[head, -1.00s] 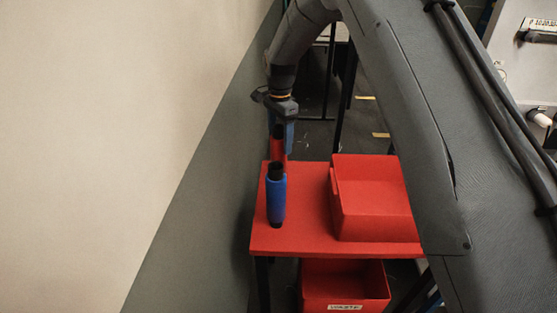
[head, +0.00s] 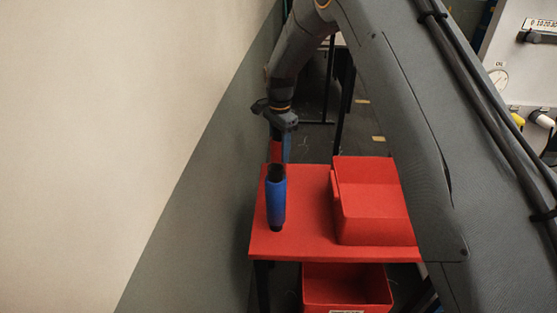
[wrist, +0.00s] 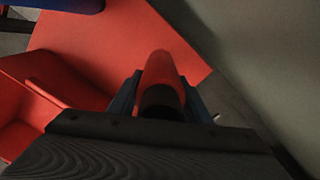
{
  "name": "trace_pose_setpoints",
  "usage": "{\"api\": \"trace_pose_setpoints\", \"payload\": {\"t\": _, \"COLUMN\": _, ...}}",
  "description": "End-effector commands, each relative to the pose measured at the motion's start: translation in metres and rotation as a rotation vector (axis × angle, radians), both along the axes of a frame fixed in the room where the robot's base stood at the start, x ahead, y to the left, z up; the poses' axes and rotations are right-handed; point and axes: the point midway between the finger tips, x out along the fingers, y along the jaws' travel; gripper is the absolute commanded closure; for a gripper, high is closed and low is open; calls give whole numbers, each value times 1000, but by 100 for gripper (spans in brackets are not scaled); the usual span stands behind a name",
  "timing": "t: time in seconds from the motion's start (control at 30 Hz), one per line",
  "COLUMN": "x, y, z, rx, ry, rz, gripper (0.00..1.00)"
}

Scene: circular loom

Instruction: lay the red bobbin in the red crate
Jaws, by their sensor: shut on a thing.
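The red bobbin (head: 275,152) is upright between the fingers of my gripper (head: 280,148), partly hidden behind the blue bobbin in the head view. In the wrist view the red bobbin (wrist: 161,68), with a dark end, sits between both fingers of my gripper (wrist: 160,96), with the red table beyond it. My gripper is shut on it at the far left of the table. Whether its lower end touches the table is hidden. The red crate (head: 375,219) stands on the table to the right, and the crate (wrist: 68,75) also shows at the left of the wrist view.
A blue bobbin (head: 277,203) stands upright on the red table (head: 305,235), nearer than my gripper. A red bin (head: 345,285) sits below the table. A wall (head: 190,210) runs close along the left. The tabletop between blue bobbin and crate is clear.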

Motion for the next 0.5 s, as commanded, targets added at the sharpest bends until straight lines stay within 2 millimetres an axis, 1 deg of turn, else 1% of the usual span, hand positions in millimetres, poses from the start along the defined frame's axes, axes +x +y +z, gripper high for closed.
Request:
{"api": "trace_pose_setpoints", "payload": {"t": 0.23, "x": 0, "y": 0, "z": 2, "rx": 1, "ry": -1, "rz": 0, "gripper": 100}}
{"api": "trace_pose_setpoints", "payload": {"t": 0.5, "x": 0, "y": 0, "z": 9, "rx": 1, "ry": -1, "rz": 0, "gripper": 100}}
